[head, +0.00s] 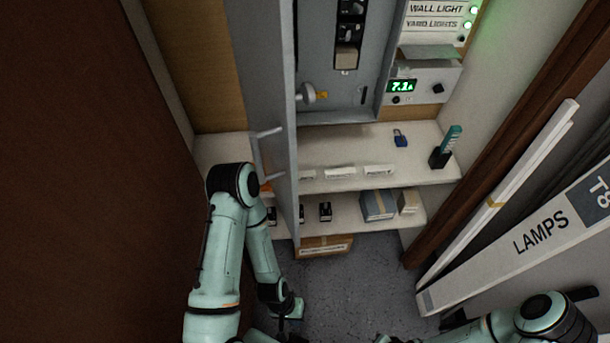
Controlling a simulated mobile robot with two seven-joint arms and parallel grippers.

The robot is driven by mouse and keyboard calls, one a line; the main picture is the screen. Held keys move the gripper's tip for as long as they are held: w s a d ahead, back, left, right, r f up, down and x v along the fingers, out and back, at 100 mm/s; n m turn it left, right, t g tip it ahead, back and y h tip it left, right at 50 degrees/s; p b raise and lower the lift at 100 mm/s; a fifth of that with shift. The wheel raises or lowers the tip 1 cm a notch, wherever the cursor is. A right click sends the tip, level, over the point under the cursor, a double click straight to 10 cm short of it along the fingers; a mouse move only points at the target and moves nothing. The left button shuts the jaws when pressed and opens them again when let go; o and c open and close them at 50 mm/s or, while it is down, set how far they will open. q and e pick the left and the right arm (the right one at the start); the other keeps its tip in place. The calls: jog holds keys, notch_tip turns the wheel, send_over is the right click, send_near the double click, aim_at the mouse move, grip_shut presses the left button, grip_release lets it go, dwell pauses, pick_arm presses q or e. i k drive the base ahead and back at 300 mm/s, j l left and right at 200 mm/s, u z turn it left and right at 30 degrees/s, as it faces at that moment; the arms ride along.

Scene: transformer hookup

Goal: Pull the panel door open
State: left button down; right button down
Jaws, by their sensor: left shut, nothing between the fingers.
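The grey panel door (272,70) stands swung out from the cabinet, seen nearly edge-on, so the cabinet's inside (330,80) shows to its right. A bar handle (257,152) is on the door's left face. My left arm bends up beside the handle and back down. My left gripper (290,318) is low at the bottom of the picture, shut and empty, apart from the door and handle. My right arm shows at the bottom right; its fingers are not visible.
Two white shelves (430,155) below the cabinet hold a blue padlock (401,138), labels and small boxes (378,205). A long lamp box (530,240) leans at the right. A brown surface (80,170) fills the left. Grey floor (350,280) is clear in the middle.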

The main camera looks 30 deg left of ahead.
aim_at(261, 32)
jog(key=l+u, duration=0.2)
jog(key=u, duration=0.2)
jog(key=l+u, duration=0.5)
jog(key=u, duration=0.25)
jog(key=i, duration=0.05)
